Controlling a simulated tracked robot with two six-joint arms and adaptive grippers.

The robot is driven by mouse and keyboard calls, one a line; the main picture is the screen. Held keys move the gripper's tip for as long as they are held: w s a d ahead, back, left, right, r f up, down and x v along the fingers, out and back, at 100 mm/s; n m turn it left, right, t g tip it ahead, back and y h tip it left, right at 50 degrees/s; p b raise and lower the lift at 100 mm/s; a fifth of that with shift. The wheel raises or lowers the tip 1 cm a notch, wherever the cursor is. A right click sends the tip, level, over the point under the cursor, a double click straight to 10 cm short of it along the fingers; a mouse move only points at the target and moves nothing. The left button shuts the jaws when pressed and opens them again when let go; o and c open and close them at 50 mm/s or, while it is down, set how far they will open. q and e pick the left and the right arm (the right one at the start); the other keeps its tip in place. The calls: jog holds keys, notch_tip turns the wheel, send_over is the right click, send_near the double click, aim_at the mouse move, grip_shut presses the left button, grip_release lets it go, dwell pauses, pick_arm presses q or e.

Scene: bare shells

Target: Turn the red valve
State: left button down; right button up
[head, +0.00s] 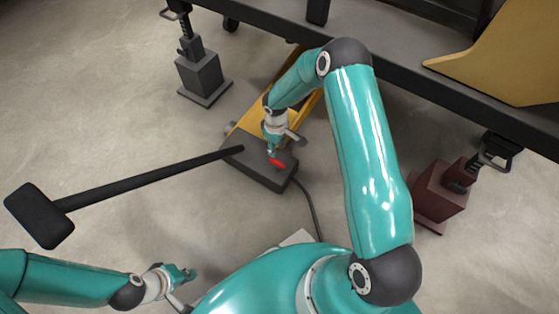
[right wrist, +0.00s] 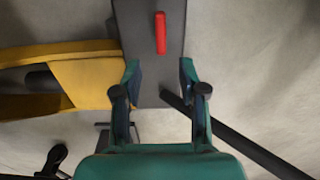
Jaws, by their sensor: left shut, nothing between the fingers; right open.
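The red valve (head: 277,163) is a small bright handle on top of a dark grey box (head: 252,170) on the floor. In the right wrist view the red valve (right wrist: 160,33) is a narrow upright bar, ahead of the fingertips and roughly in line with the gap between them. My right gripper (head: 272,153) is above the box, close to the valve. In its wrist view the right gripper (right wrist: 159,75) is open with nothing between its fingers. My left gripper (head: 188,273) is shut and empty at the lower left, away from the box.
A long black handle (head: 150,180) with a block end reaches the box from the left. A yellow arm (head: 305,105) lies behind the box. A cable (head: 310,210) runs from its right. A grey jack (head: 200,75) and a dark red jack (head: 440,195) stand at either side.

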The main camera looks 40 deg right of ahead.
notch_tip(320, 180, down, 10)
jog(key=b, duration=0.2)
jog(key=shift+r+b, duration=0.1)
jog(key=shift+b, duration=0.25)
